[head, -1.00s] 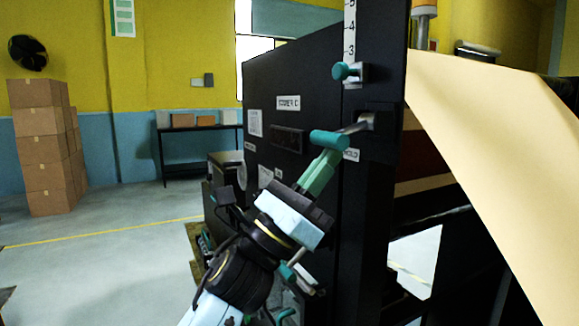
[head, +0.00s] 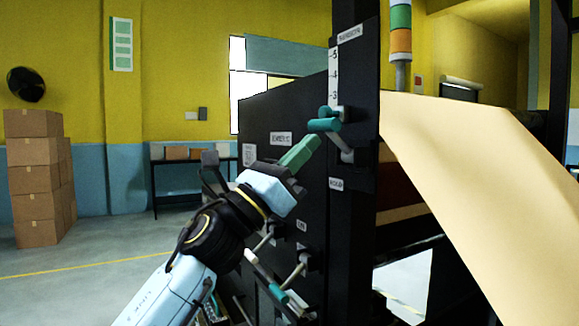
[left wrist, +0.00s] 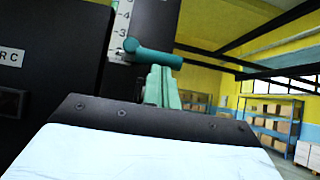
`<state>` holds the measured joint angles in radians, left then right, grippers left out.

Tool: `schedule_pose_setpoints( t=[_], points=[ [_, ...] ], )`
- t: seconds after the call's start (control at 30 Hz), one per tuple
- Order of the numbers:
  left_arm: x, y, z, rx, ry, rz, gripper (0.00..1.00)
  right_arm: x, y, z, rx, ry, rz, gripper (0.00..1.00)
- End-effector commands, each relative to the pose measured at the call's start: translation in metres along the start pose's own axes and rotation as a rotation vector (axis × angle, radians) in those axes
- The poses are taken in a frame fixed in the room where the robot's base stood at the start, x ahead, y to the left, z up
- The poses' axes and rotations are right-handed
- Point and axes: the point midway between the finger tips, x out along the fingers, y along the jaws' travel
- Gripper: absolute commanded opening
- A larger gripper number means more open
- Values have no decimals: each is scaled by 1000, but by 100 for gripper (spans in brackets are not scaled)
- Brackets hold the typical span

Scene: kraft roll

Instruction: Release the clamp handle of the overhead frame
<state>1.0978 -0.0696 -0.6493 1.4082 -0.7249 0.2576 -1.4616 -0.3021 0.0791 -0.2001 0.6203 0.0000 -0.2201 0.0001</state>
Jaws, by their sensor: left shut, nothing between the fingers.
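The clamp handle (head: 323,125) is a teal grip on a grey metal lever (head: 346,149), mounted on the black upright of the frame. The lever slants up from its pivot, above a small label (head: 336,184). In the left wrist view the teal grip (left wrist: 152,57) lies across the picture just beyond my fingertips. My left gripper (head: 314,142) has its green fingers shut and empty, with the tips right under the grip, touching or nearly so. The fingers (left wrist: 161,72) also show in the left wrist view. My right gripper is out of view.
A teal knob (head: 328,112) by the scale (head: 333,75) sits just behind the grip. A kraft paper sheet (head: 470,150) slopes down at the right. Stacked boxes (head: 35,180) stand far left.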

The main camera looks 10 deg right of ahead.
Motion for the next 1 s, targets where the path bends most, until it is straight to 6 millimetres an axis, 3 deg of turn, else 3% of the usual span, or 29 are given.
schedule_pose_setpoints(
  t=[0.43, 1.0],
  points=[
    [22, -2, 11, -4, -2, -7, 0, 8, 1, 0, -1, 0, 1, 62],
    [27, -3, 18, -6, -12, -6, 0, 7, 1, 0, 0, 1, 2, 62]
  ],
)
